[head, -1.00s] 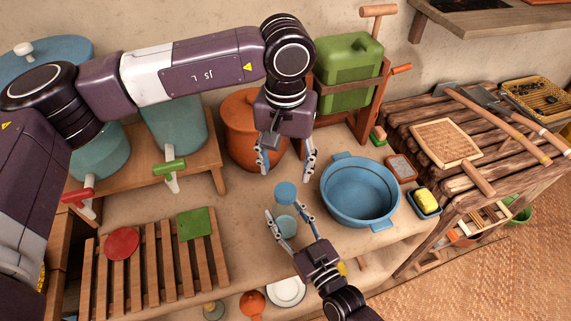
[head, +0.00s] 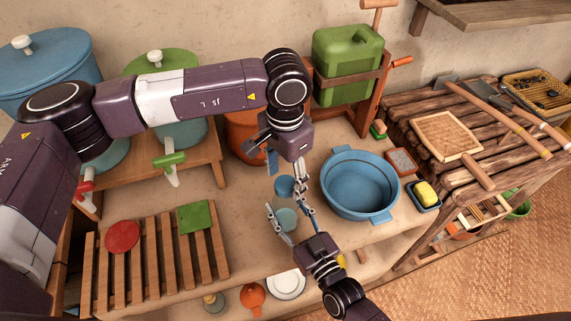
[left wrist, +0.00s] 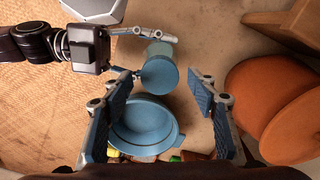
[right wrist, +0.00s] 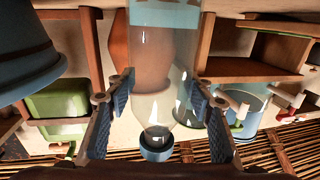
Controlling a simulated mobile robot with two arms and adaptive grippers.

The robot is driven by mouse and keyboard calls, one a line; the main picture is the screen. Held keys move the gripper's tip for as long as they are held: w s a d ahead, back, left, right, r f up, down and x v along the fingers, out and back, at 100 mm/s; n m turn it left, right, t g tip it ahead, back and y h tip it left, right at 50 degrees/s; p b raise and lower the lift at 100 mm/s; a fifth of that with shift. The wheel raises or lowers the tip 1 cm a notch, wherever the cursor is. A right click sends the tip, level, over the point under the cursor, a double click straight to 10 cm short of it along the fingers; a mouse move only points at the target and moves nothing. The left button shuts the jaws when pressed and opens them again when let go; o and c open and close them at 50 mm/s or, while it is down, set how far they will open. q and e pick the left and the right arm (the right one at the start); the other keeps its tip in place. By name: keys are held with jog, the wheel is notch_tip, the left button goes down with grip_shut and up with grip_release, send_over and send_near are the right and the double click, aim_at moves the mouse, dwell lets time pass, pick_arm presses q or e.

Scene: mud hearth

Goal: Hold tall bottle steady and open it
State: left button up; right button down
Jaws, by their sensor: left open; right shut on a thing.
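The tall bottle (head: 287,219) has a clear, pale teal body and a blue cap (head: 284,187). My right gripper (head: 285,207) is shut on the bottle's body from the front. In the right wrist view the clear bottle (right wrist: 160,65) stands between the fingers, with its blue end (right wrist: 157,148) low in the picture. My left gripper (head: 286,174) is open and points down just above the cap. In the left wrist view the cap (left wrist: 158,75) shows beyond and between the open fingers (left wrist: 165,90), apart from them.
A blue basin (head: 350,208) stands close right of the bottle. An orange pot (head: 243,135) is behind left. A slatted rack (head: 160,270) with red and green pieces lies at left front. A tray with a yellow sponge (head: 426,194) sits right of the basin.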

pick_arm(q)
jog(key=shift+f, duration=0.8)
jog(key=shift+c, duration=0.5)
